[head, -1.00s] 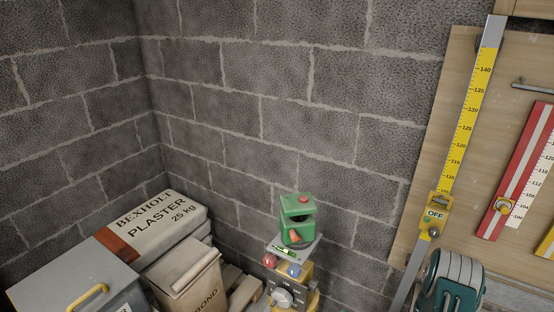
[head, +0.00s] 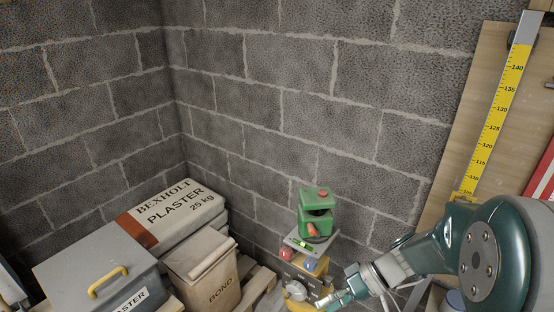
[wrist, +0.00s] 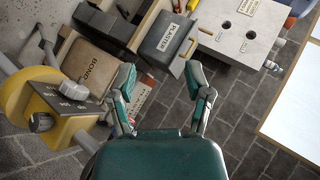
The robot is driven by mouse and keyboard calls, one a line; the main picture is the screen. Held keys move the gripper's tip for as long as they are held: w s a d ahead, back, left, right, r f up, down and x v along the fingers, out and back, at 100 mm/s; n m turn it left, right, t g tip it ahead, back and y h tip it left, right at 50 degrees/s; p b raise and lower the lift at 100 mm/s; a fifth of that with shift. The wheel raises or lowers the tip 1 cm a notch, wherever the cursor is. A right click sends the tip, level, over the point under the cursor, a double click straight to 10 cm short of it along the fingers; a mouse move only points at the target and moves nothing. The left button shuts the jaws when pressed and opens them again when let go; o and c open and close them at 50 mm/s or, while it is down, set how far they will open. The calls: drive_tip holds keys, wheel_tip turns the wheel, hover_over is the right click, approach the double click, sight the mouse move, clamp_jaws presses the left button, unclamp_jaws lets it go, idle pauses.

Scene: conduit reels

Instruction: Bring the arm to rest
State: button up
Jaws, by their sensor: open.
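My gripper (wrist: 160,85) is open and empty in the wrist view, its two fingers spread apart over the dark paved floor. A grey plaster box lies beyond the fingertips and a tan BOND bag beyond the left finger. In the head view my teal arm reaches in from the lower right, and my gripper (head: 332,298) shows at its left end. There it overlaps the lower part of the yellow control stand (head: 322,287) in the picture; whether they touch cannot be told. In the wrist view the stand (wrist: 50,125) is at the left, apart from the fingers.
A green device (head: 315,213) tops the stand. The plaster box (head: 95,272), BOND bag (head: 205,278) and plaster sack (head: 175,213) sit by the block walls. A yellow scale (head: 500,110) stands at right. A grey box with two holes (wrist: 245,28) and pale table (wrist: 300,105) lie right.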

drive_tip(key=s+d+r+m+t+h, duration=0.4)
drive_tip(key=s+r+t+h, duration=0.4)
drive_tip(key=r+h, duration=0.3)
drive_tip(key=shift+s+d+r+m, duration=0.25)
drive_tip(key=shift+d+r+m, duration=0.15)
drive_tip(key=shift+d+r, duration=0.15)
drive_tip(key=shift+a, duration=0.1)
idle(0.3)
